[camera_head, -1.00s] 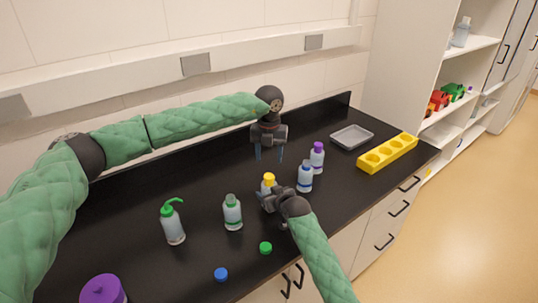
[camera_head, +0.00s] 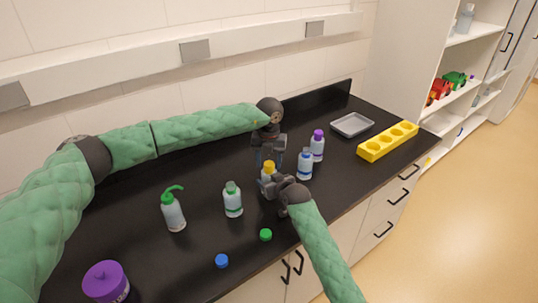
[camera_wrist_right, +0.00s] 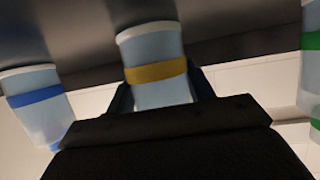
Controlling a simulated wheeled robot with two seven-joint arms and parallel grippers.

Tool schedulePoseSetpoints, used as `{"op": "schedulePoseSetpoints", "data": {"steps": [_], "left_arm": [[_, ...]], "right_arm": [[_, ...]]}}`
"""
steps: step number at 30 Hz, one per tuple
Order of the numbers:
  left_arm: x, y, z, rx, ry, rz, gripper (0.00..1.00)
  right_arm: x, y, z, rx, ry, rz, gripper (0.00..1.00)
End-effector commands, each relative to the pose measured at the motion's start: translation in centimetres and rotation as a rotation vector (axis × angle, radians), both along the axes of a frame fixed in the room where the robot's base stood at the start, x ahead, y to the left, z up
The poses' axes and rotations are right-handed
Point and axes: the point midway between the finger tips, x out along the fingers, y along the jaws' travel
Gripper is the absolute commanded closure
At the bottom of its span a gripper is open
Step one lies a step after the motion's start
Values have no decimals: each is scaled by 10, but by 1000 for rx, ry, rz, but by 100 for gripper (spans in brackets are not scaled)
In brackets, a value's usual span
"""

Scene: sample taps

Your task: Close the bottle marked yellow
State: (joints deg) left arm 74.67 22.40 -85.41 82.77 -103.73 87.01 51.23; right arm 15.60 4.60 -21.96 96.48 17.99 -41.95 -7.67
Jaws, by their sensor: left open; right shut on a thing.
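The bottle with the yellow band (camera_wrist_right: 157,72) stands upright between the fingers of my right gripper (camera_head: 265,186), which is shut on it. In the head view its yellow cap (camera_head: 269,167) shows at the top of the bottle; I cannot tell whether it is seated. My left gripper (camera_head: 267,158) is open, pointing down just above and around the cap. The right gripper hides the lower part of the bottle in the head view.
Close on the right stand a blue-marked bottle (camera_head: 305,165) and a purple-capped bottle (camera_head: 317,146). A green-marked bottle (camera_head: 233,201) and wash bottle (camera_head: 173,214) stand left. Loose green (camera_head: 265,235) and blue (camera_head: 222,261) caps lie in front. A tray (camera_head: 352,125) and yellow rack (camera_head: 388,142) are behind right.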

Motion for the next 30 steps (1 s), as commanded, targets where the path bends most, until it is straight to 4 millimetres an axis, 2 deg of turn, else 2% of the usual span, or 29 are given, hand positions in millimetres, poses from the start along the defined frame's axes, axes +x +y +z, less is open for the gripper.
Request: {"op": "schedulePoseSetpoints", "data": {"steps": [7,8,14,15,23,30], "left_arm": [[0,0,-1,0,0,0,47],[0,0,-1,0,0,0,51],[0,0,-1,0,0,0,90],[0,0,-1,0,0,0,93],[0,0,-1,0,0,-42,94],[1,0,-1,-1,-1,-350,94]], "right_arm": [[0,0,0,0,0,0,100],[0,0,0,0,0,0,100],[0,0,0,0,0,0,100],[0,0,0,0,0,0,100],[0,0,0,0,0,0,100],[0,0,0,0,0,0,100]]}}
